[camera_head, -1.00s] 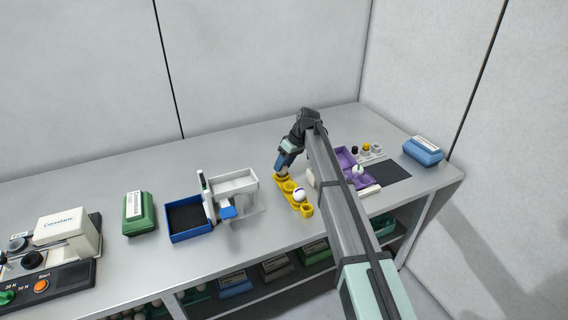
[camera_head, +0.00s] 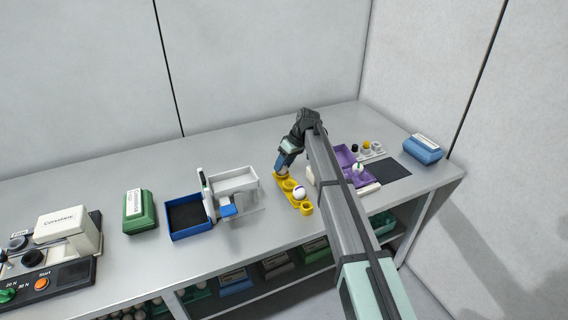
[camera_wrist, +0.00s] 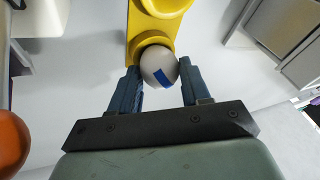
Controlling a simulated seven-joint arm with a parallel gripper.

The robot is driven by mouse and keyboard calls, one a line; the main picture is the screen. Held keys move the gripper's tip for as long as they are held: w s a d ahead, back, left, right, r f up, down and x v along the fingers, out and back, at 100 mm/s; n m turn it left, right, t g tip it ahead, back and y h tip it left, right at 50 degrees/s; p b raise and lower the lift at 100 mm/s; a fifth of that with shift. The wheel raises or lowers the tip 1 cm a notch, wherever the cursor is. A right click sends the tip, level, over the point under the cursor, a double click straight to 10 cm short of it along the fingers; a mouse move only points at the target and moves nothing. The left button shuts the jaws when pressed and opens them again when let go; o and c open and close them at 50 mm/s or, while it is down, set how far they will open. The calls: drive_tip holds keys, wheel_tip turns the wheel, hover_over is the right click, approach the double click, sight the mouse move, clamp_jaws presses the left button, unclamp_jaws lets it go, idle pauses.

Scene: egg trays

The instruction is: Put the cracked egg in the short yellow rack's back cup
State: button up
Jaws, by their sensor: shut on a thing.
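The yellow rack (camera_head: 293,194) stands on the bench, with its cups in a row. My gripper (camera_head: 283,170) is at its back end, and in the wrist view the gripper (camera_wrist: 160,80) is shut on a whitish egg with a blue patch (camera_wrist: 157,62). The held egg is at the rack's end cup (camera_wrist: 152,40); I cannot tell whether it rests in it. No crack shows on its visible side. Another white egg with a blue-purple mark (camera_head: 299,192) sits in a cup nearer the front.
A white stand (camera_head: 235,183) and blue tray (camera_head: 188,218) are left of the rack. A purple tray (camera_head: 346,156) with a white egg (camera_head: 358,168) is to the right, partly behind my arm. An orange rounded thing (camera_wrist: 10,142) shows at the wrist view's left edge.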

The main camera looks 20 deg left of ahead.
drive_tip(key=o, duration=0.7)
drive_tip(key=shift+o, duration=0.2)
drive_tip(key=shift+r, duration=0.1)
drive_tip(key=v, duration=1.3)
drive_tip(key=shift+d+r, duration=0.15)
drive_tip(key=shift+r, duration=0.15)
drive_tip(key=shift+w, duration=0.15)
